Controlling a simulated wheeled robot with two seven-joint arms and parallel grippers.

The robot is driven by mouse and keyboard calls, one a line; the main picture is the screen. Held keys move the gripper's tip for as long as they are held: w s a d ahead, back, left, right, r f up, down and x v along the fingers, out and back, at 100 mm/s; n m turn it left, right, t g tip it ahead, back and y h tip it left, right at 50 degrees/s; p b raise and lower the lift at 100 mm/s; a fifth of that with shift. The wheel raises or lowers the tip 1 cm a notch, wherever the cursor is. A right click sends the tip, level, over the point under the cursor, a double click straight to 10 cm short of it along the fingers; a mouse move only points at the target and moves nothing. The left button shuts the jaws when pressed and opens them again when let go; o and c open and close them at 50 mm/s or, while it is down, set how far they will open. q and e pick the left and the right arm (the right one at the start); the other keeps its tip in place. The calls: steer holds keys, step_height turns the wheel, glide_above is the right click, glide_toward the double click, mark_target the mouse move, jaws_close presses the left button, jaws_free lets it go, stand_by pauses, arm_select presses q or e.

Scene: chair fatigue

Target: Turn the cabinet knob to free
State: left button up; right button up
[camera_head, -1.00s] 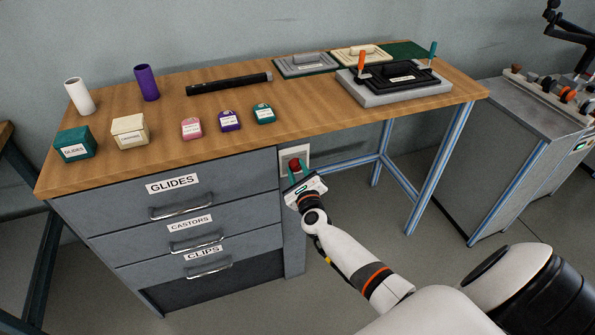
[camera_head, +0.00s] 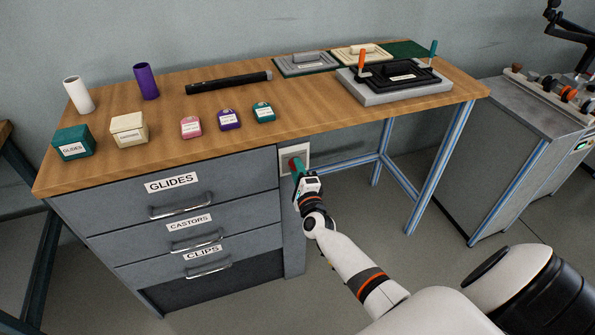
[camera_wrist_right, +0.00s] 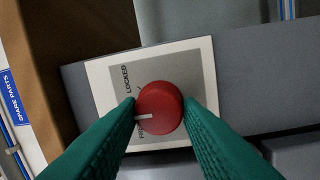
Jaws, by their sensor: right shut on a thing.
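The red round knob (camera_head: 292,164) sits on a pale plate (camera_head: 304,154) at the cabinet's right front. In the right wrist view the knob (camera_wrist_right: 159,105) has a white pointer line aimed left, at a word starting "FR" that the finger partly covers. The word "LOCKED" reads above it on the plate (camera_wrist_right: 200,56). My right gripper (camera_head: 297,167) has its green fingers on both sides of the knob and is shut on it; its fingers also show in the right wrist view (camera_wrist_right: 160,112). My left gripper is not in view.
The grey cabinet drawers (camera_head: 190,225) with handles are left of the knob. The wooden worktop (camera_head: 250,125) overhangs above, carrying boxes, tubes and trays. Blue table legs (camera_head: 440,165) stand to the right, with open floor below.

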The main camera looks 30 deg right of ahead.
steer(key=shift+d+f+n+y, duration=0.1)
steer(key=shift+n+y, duration=0.1)
steer(key=shift+n, duration=2.15)
steer(key=shift+f+n+y, duration=0.1)
steer(key=shift+n+y, duration=0.1)
steer(key=shift+n, duration=2.15)
steer(key=shift+t, duration=0.3)
steer(key=o, duration=1)
steer(key=shift+c, duration=0.2)
steer(key=v, duration=1.2)
steer(key=shift+p, duration=0.3)
